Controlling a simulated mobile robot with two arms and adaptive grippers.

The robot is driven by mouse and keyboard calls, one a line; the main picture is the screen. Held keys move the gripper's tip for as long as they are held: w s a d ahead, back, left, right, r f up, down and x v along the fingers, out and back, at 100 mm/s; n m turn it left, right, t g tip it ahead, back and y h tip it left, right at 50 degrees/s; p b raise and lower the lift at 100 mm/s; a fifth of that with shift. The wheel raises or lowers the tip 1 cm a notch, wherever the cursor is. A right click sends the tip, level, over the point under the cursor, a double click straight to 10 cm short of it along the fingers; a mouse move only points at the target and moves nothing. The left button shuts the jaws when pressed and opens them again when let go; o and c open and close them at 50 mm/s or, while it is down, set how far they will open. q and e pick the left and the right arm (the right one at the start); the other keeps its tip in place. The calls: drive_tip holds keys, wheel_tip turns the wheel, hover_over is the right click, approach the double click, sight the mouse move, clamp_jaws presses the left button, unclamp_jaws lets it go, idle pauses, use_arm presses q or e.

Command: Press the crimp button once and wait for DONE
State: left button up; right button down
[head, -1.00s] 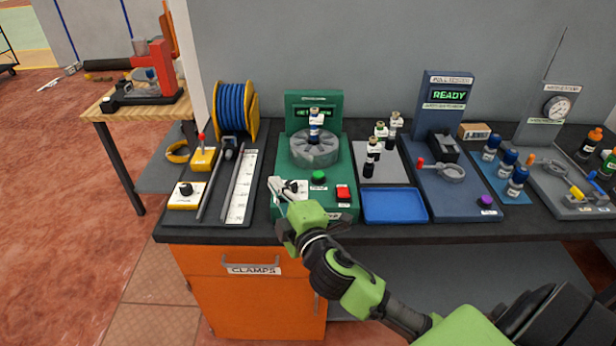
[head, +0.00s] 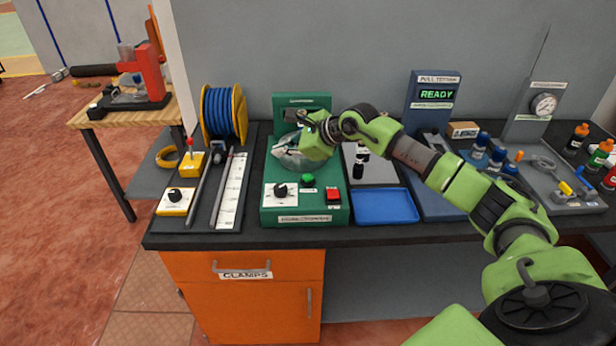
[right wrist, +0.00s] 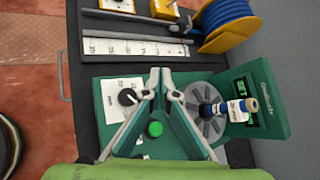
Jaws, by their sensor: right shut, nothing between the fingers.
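The green crimp machine (head: 306,219) stands on the dark bench. Its green button (head: 308,180) and red button (head: 333,195) are on its front, right of a black knob (head: 281,190). My right gripper (head: 279,152) is shut and empty, above the grey round holder of the machine, behind the buttons. In the right wrist view the green button (right wrist: 154,129) shows between the finger linkages, apart from the tips. The round holder (right wrist: 207,124) carries an upright bottle-like part (right wrist: 237,107) with a blue band. The machine's screen (right wrist: 239,89) reads SET, with the rest unclear. My left gripper is out of view.
A blue tray (head: 386,206) sits right of the machine, with small dark parts on a grey mat behind it. The pull tester's screen (head: 437,95) reads READY. A blue spool (head: 224,113) and a ruler strip (head: 229,192) are at left.

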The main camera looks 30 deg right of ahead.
sight(309, 178)
drive_tip(key=d+h, duration=0.2)
drive_tip(key=d, duration=0.6)
drive_tip(key=shift+s+d+g+h, duration=0.2)
drive_tip(key=shift+s+g+h, duration=0.2)
drive_tip(key=shift+f+b, duration=2.7)
drive_tip(key=shift+f, duration=1.7)
drive_tip(key=shift+f+b, duration=0.35)
drive_tip(key=shift+b, duration=0.05)
